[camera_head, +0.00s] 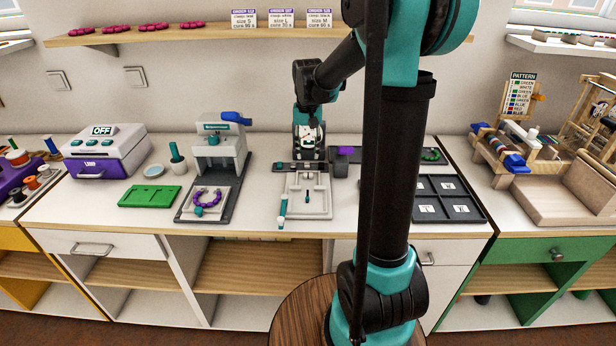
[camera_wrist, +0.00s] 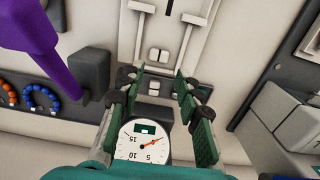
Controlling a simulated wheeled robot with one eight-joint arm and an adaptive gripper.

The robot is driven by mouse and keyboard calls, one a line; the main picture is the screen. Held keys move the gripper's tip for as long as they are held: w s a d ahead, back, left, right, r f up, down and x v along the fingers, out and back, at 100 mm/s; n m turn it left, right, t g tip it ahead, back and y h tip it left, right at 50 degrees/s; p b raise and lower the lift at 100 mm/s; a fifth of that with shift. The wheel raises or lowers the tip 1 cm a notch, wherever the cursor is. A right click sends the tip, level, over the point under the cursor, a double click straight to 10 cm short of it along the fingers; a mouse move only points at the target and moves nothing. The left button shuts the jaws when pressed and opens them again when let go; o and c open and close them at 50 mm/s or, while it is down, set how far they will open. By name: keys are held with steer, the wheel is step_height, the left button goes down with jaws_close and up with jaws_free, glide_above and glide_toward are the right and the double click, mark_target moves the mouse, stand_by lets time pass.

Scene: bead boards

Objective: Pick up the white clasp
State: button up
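My gripper (camera_head: 308,157) points down above the dark strip (camera_head: 284,167) at the back of the white board (camera_head: 322,206). In the wrist view my gripper (camera_wrist: 161,82) is open, with its two green-padded fingers apart and nothing held between them. Small white pieces (camera_wrist: 154,84) show on the dark strip between the fingertips, and a pair of small white pieces (camera_wrist: 158,55) lies just beyond, by the board. These look like clasps, but they are too small to tell which is the white clasp. In the head view my gripper hides this spot.
A purple-topped device (camera_head: 346,151) stands close to the right of my gripper. A grey press (camera_head: 219,150) with a beaded ring stands left, beside a green tray (camera_head: 150,196). A dark compartment tray (camera_head: 455,213) lies right.

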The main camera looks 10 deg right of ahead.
mark_target(308, 175)
step_height(308, 175, down, 8)
steer(key=shift+s+f, duration=0.1)
steer(key=shift+s, duration=0.05)
stand_by(0.4)
steer(key=c, duration=0.5)
